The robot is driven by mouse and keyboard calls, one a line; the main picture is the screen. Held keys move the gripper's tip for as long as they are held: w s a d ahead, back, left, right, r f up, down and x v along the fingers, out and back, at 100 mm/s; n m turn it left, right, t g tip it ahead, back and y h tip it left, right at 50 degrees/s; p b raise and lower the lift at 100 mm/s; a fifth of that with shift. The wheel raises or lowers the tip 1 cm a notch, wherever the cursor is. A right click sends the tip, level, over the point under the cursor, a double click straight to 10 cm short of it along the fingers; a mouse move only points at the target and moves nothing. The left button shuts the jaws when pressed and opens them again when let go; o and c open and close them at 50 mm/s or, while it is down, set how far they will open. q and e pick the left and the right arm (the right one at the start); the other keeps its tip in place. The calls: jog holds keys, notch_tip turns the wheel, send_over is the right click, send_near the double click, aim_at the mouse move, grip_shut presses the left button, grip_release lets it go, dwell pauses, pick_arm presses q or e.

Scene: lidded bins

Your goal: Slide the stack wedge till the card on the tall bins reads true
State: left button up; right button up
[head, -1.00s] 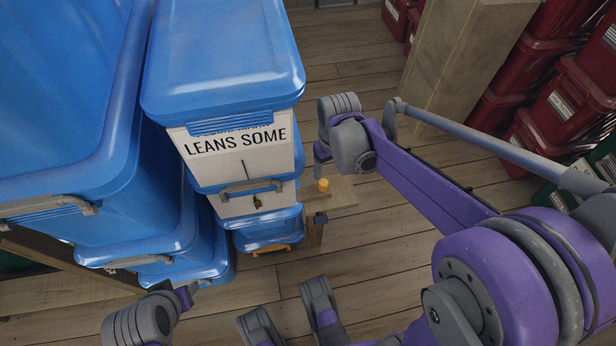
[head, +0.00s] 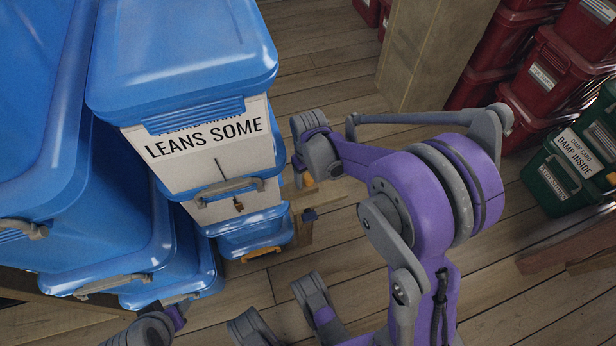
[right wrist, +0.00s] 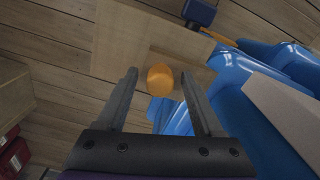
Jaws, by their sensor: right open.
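The tall blue bins (head: 185,65) bear a white card (head: 180,170) reading "LEANS SOME"; a line above it is partly hidden. A thin dark line slants across the card, with a small brass bob (head: 238,205) below the handle. By the stack's foot, an orange knob (head: 309,183) on pale wood, seemingly the wedge, is partly hidden by my right gripper (head: 299,174). In the right wrist view my right gripper (right wrist: 158,86) is open, the knob (right wrist: 160,78) between its fingers; contact is unclear. My left arm shows at the bottom left; its jaws are not clear.
More blue bins (head: 90,235) stand at the left. A wooden post (head: 425,55), red bins (head: 540,75) and green bins (head: 550,185) stand to the right. Floor (head: 340,250) is open between.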

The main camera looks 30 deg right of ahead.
grip_shut()
dwell(0.4)
dwell(1.1)
